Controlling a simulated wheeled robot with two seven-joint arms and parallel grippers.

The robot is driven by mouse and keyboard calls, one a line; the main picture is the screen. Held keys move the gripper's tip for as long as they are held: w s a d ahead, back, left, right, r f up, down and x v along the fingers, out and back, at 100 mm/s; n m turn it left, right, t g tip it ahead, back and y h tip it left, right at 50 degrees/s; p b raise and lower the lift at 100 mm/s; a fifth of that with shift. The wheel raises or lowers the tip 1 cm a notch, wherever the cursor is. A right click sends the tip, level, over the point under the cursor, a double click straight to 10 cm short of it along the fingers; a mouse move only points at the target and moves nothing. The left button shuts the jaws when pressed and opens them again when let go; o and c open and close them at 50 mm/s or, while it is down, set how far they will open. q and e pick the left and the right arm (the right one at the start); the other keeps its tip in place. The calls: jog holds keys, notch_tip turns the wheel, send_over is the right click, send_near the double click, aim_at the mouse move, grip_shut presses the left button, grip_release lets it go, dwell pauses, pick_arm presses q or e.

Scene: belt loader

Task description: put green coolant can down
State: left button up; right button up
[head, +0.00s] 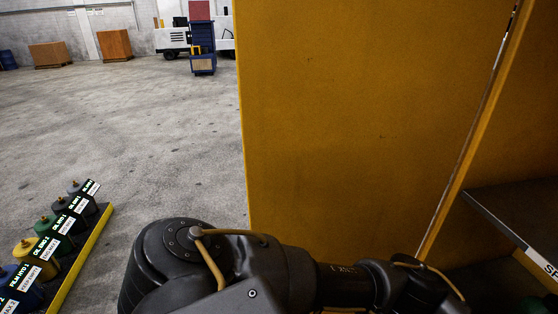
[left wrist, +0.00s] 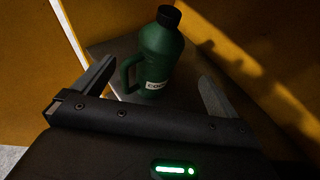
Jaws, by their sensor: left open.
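The green coolant can (left wrist: 160,58) has a black cap, a side handle and a white label that is partly readable. In the left wrist view it stands upright on a dark grey shelf (left wrist: 108,50) inside a yellow housing. My left gripper (left wrist: 156,74) is open, with one finger on each side of the can and a visible gap to it; contact cannot be told. In the head view my arm reaches right along the yellow panel, and its gripper is hidden. My right gripper is not in view.
A large yellow panel (head: 340,120) fills the middle of the head view, with a grey shelf (head: 510,215) to its right. A yellow-edged rack (head: 85,258) of several labelled containers stands at lower left. Open concrete floor (head: 140,130) lies beyond.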

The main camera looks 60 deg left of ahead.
pick_arm(q)
jog(key=s+d+f+n+g+h, duration=0.4)
jog(key=s+d+f+n+h, duration=0.15)
jog(key=s+d+h, duration=0.45)
jog(key=w+a+f+n+h, duration=0.2)
jog(key=a+f+n, duration=0.9)
jog(key=f, duration=0.5)
jog(key=s+a+f+n+g+y, duration=0.15)
jog(key=s+a+f, duration=0.3)
jog(key=f, duration=0.45)
jog(key=s+a+f+n+g+y, duration=0.1)
jog(key=s+a+f+n, duration=0.3)
jog(key=f, duration=0.5)
jog(key=s+a+f+n+g+y, duration=0.2)
jog(key=s+a+f+n, duration=0.1)
jog(key=s+a+f, duration=1.3)
jog(key=s+a+f+n+g+y, duration=0.1)
jog(key=s+a+f, duration=0.1)
jog(key=s, duration=0.8)
jog(key=s+a+f+n+g, duration=0.1)
jog(key=s+a, duration=0.4)
jog(key=s, duration=0.6)
jog(key=shift+f+n+y, duration=0.35)
jog(key=shift+f+n, duration=0.25)
jog(key=shift+n, duration=0.1)
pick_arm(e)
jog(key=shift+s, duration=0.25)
